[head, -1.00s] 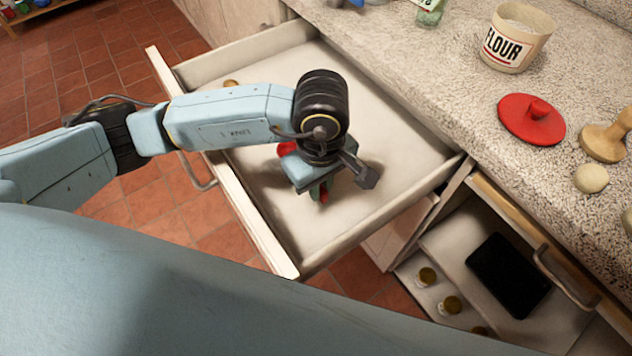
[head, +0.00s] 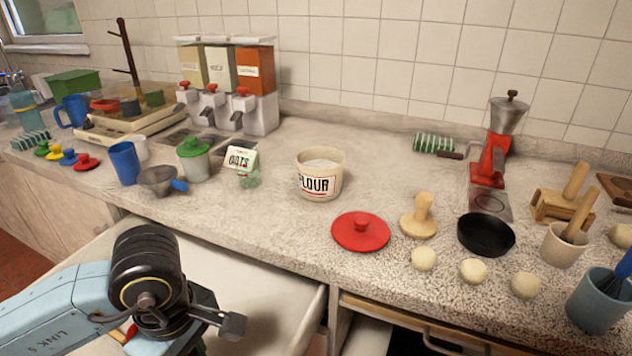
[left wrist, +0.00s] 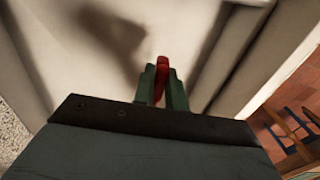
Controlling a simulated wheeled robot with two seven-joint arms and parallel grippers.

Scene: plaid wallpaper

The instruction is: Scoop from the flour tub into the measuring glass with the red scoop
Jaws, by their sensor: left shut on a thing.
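The flour tub (head: 320,177), cream with a FLOUR label, stands open on the counter with white flour inside. Its likely lid, a red knobbed disc (head: 361,232), lies in front of it. My left gripper (left wrist: 161,84) is shut on a red, narrow part, apparently the handle of the red scoop (left wrist: 161,66); the rest of the scoop is mostly hidden. In the head view this gripper is low at the left, by the open drawer, its fingertips hidden. A small greenish clear vessel (head: 249,179) by the oats packet may be the measuring glass; I cannot tell surely. My right gripper is not in view.
The open drawer (head: 262,291) juts out below the counter edge. An oats packet (head: 240,157), green-lidded jar (head: 194,158) and funnel (head: 158,180) stand left of the tub. A wooden press (head: 420,217), black pan (head: 486,234) and several dough balls lie to the right.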

